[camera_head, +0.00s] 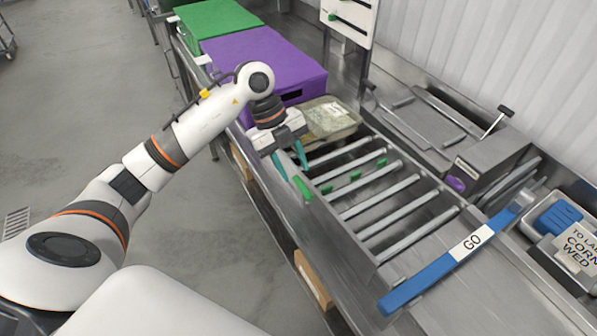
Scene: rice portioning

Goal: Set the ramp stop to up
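A ramp of metal rollers (388,195) runs along the counter. Several green tabs stand in a row between the rollers, one of them mid-row (355,175). A green piece (303,188) sits at the ramp's near left edge, in line with them. These green parts look like the ramp stop; I cannot tell whether it is up or down. My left gripper (291,162) points down over the near edge of the ramp, just above and left of that green piece. Its teal fingers are apart with nothing seen between them. My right gripper is out of view.
A filled clear tray (330,118) lies at the ramp's upper end, beside the gripper. A purple box (262,62) and a green box (215,18) stand behind. A blue bar labelled GO (430,285) crosses the lower end. A metal machine (480,155) borders the far side.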

